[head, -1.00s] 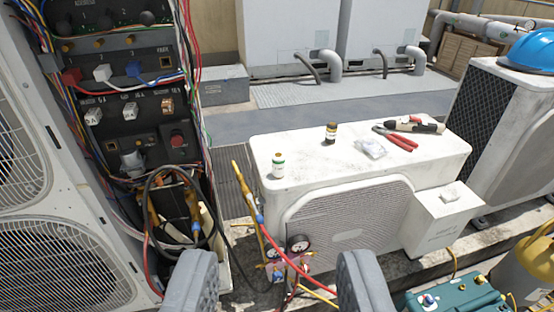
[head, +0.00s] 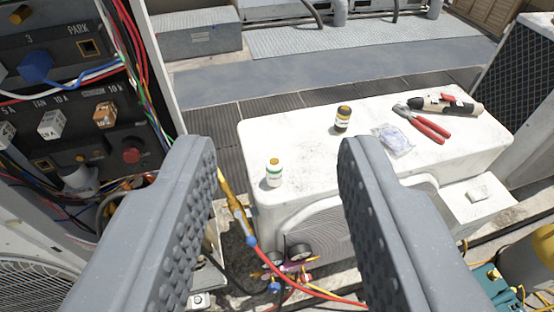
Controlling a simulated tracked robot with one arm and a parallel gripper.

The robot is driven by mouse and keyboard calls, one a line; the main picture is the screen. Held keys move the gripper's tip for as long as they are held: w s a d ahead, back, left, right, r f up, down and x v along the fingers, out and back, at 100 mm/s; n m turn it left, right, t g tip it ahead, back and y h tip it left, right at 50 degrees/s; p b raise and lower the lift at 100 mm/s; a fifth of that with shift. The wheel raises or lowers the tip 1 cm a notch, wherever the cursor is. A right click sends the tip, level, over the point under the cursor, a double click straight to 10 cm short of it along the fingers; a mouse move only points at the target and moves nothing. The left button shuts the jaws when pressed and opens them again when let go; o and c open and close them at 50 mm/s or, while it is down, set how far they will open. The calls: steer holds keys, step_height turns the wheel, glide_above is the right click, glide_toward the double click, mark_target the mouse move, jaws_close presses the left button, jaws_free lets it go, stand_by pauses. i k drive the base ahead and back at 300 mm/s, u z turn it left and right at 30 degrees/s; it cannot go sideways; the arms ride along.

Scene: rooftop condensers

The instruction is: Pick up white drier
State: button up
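The white drier (head: 274,173), a small upright cylinder with a green band and a yellowish top, stands on the near left part of the white condenser's top (head: 300,165). My gripper (head: 277,150) is open and empty, with its two grey ridged fingers wide apart. In the picture the drier lies between the fingers, left of the middle of the gap. It appears to be beyond them, and neither finger touches it.
Gauges (head: 299,252) with hoses stand below the front edge. A wired control panel (head: 60,100) is on the left.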

mark_target(275, 164)
steer(key=z, duration=0.05)
steer(key=k, duration=1)
steer(key=u, duration=0.35)
steer(key=i, duration=1.25)
steer(key=z, duration=0.5)
steer(key=i, duration=0.45)
steer(key=z, duration=0.45)
